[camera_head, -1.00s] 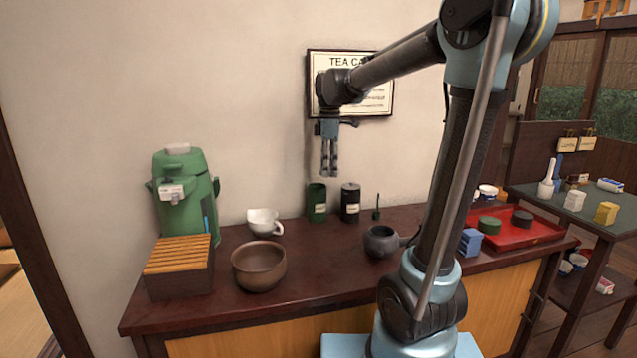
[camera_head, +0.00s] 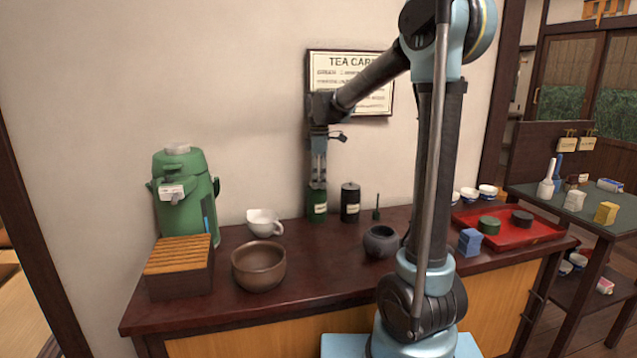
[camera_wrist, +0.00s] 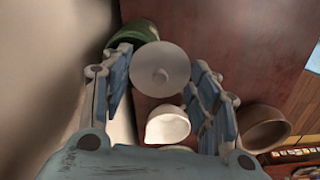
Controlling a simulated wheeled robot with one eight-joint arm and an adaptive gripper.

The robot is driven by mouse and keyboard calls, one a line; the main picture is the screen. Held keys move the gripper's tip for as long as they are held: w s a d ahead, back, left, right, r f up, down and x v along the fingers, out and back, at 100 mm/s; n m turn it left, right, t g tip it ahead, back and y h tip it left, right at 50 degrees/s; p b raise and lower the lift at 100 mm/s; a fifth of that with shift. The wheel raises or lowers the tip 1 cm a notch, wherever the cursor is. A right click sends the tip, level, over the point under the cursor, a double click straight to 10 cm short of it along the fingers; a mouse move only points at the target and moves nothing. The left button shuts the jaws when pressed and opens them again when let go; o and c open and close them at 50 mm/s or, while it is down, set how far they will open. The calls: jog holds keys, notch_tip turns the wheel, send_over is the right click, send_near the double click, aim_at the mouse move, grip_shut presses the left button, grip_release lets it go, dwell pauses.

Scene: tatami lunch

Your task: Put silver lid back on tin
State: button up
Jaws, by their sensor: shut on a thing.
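The silver lid (camera_wrist: 161,69) is a pale round disc with a small knob, lying between my fingertips in the wrist view. My gripper (camera_head: 318,182) is shut on it, pointing down over the mouth of the green tin (camera_head: 317,206), which stands upright near the wall. In the wrist view the tin's green rim (camera_wrist: 138,32) shows partly behind the lid, offset to the upper left. The lid is too small to make out in the head view. I cannot tell whether it touches the tin.
A black tin (camera_head: 350,203) with its own lid stands close on the right. A white pitcher (camera_head: 264,223), brown bowl (camera_head: 259,267), slatted box (camera_head: 179,275) and green air pot (camera_head: 184,200) are left. A dark pot (camera_head: 381,243) is front right. Bare counter lies between.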

jog(key=shift+w+a+f, duration=0.1)
jog(key=shift+w+f, duration=0.1)
jog(key=shift+f, duration=0.3)
jog(key=shift+f, duration=0.35)
jog(key=o, duration=0.8)
jog(key=shift+o, duration=0.2)
jog(key=shift+r, duration=0.15)
notch_tip(320, 180, up, 12)
jog(key=shift+r, duration=0.25)
